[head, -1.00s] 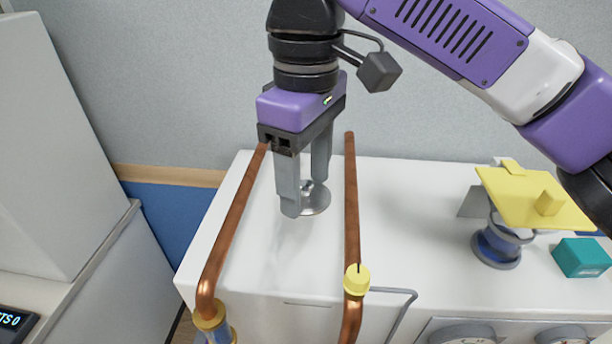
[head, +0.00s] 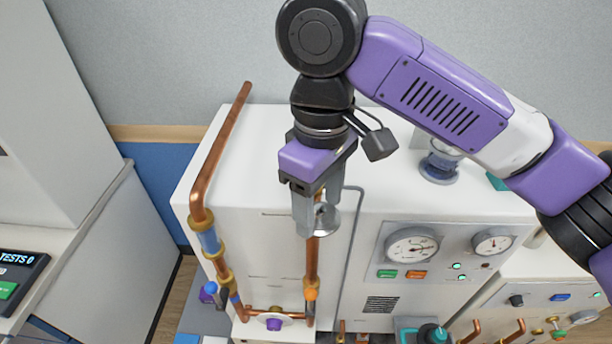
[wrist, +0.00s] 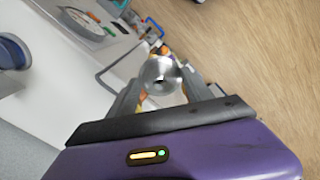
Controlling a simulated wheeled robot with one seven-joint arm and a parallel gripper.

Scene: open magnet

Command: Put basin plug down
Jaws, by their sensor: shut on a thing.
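The basin plug (head: 327,220) is a shiny round metal disc. My gripper (head: 313,222) is shut on it and points down in front of the white cabinet's front edge, near the right copper pipe. In the wrist view the plug (wrist: 161,78) sits between the fingertips, its round face towards the camera. Part of the plug is hidden behind the fingers in the head view.
The white cabinet (head: 265,180) carries copper pipes (head: 215,160), gauges (head: 412,247) and coloured buttons on its front. A blue-grey cylinder (head: 440,165) stands on its top at the right. Wooden floor (wrist: 255,60) shows beyond in the wrist view.

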